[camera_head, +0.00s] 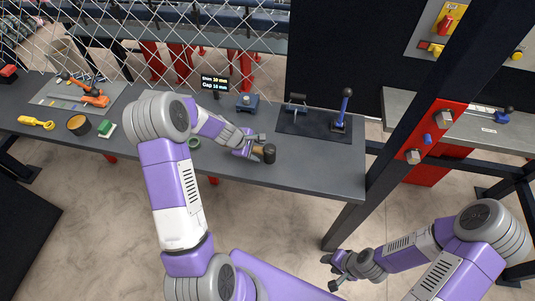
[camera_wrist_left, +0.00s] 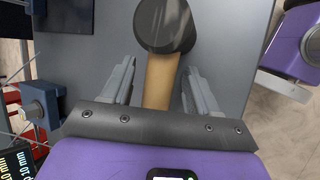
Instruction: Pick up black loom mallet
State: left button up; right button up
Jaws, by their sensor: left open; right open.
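The black loom mallet has a black head (camera_head: 269,153) and a tan wooden handle (camera_wrist_left: 160,82). It lies on the grey workbench, right of the middle. In the left wrist view its head (camera_wrist_left: 166,25) is at the top and its handle runs down between the fingers. My left gripper (camera_head: 258,146) is open at the mallet, with one finger on each side of the handle and visible gaps. The rear of the handle is hidden under the gripper body. My right gripper (camera_head: 337,271) is open and empty, low at the right, off the bench and away from the mallet.
A dark mat (camera_head: 308,122) with a blue-handled tool (camera_head: 343,108) lies behind right of the mallet. A small blue vise (camera_head: 247,102) and a display (camera_head: 214,83) stand behind. A dark post with a red bracket (camera_head: 430,130) rises at right.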

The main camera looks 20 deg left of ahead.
aim_at(256, 147)
pick_arm(q)
jog(key=shift+c, duration=0.3)
grip_shut()
jog(key=shift+w, duration=0.1)
jog(key=shift+r, duration=0.15)
notch_tip(256, 147, up, 10)
jog(key=shift+f+p, duration=0.1)
jog(key=shift+p, duration=1.05)
